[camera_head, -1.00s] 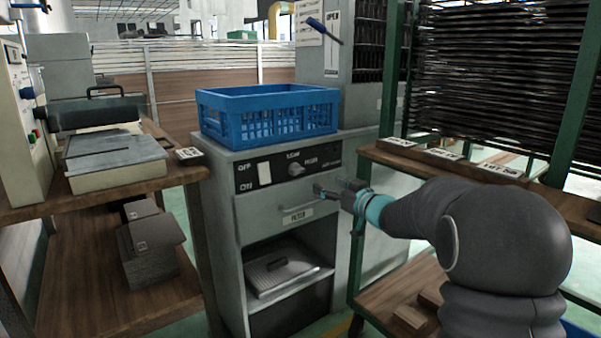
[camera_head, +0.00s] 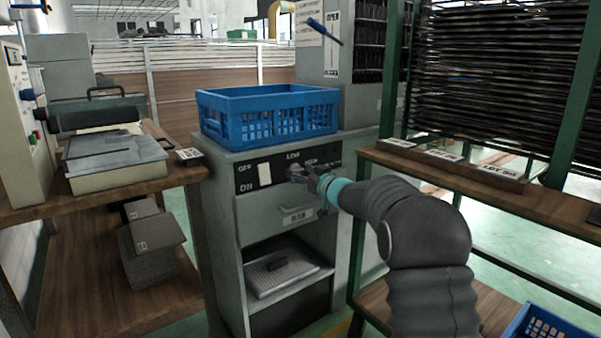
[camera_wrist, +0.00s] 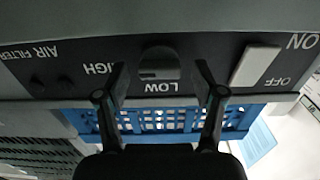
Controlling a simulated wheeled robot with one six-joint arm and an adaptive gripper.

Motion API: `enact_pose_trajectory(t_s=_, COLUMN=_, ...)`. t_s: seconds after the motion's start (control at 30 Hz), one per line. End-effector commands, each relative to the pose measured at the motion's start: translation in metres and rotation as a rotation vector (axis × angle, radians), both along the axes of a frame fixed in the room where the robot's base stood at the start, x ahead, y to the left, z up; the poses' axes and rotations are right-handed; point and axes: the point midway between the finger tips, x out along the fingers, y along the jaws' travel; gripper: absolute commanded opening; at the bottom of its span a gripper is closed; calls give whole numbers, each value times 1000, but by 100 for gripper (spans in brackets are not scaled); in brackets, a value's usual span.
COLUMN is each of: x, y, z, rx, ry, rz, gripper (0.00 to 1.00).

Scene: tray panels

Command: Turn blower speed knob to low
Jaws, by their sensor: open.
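The blower speed knob (camera_wrist: 158,64) is a grey round knob on the black control panel (camera_wrist: 205,62). In the wrist view, which shows the panel upside down, it lies between the lettering LOW and HIGH, with HIGH to its left. My gripper (camera_wrist: 160,72) is open, with one fingertip on each side of the knob in that view; I cannot tell whether either touches it. In the head view my gripper (camera_head: 297,176) is in front of the panel and hides most of the knob. The knob's pointer direction is not clear.
A white OFF/ON switch (camera_head: 264,173) sits left of the knob. A blue crate (camera_head: 225,130) stands on the cabinet top above the panel. A drawer front (camera_head: 262,213) is below. A green-framed rack (camera_head: 355,255) stands close on the right.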

Motion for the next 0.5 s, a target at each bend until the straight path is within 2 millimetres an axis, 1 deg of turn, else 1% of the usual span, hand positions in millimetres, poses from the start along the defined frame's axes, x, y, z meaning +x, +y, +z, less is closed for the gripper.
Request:
enact_pose_trajectory(t_s=0.1, x=3, y=2, z=0, rx=-1, ry=-1, rz=0, gripper=69)
enact_pose_trajectory(t_s=0.33, x=3, y=2, z=0, rx=0, ry=0, rz=0, gripper=69)
enact_pose_trajectory(t_s=0.37, x=3, y=2, z=0, rx=0, ry=0, rz=0, gripper=64)
enact_pose_trajectory(t_s=0.4, x=3, y=2, z=0, rx=0, ry=0, rz=0, gripper=54)
enact_pose_trajectory(t_s=0.47, x=3, y=2, z=0, rx=0, ry=0, rz=0, gripper=39)
enact_pose_trajectory(t_s=0.5, x=3, y=2, z=0, rx=0, ry=0, rz=0, gripper=29)
